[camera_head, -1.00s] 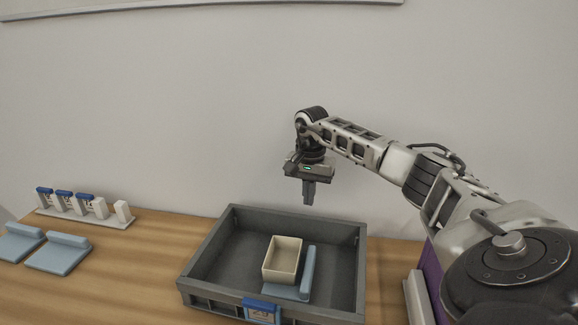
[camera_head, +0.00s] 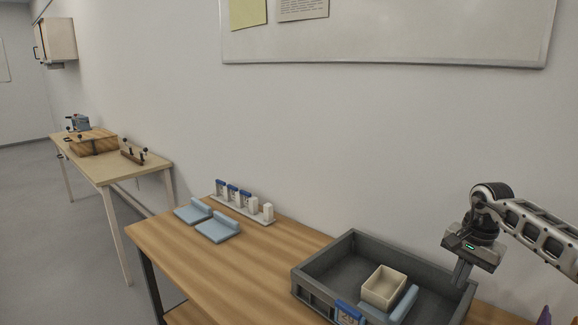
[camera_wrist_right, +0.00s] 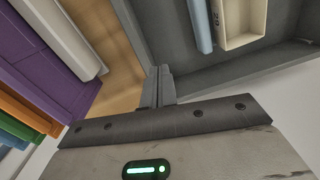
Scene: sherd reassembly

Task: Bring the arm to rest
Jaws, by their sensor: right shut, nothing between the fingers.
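My right gripper (camera_head: 461,272) is shut and empty. In the head view it points down over the right side of the grey tray (camera_head: 322,262), above its rim. In the right wrist view the closed fingertips (camera_wrist_right: 158,72) show against the tray's wall (camera_wrist_right: 185,82) and the wooden table. A cream open box (camera_head: 384,287) stands inside the tray. A light blue piece (camera_head: 405,304) lies beside the box, and both also show in the wrist view. My left gripper is not in view.
Two light blue pads (camera_head: 217,229) and a rack (camera_head: 243,207) of small white and blue blocks stand left on the table (camera_head: 200,262). Purple, orange and green items (camera_wrist_right: 40,75) show in the wrist view. A second table (camera_head: 110,172) stands farther left.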

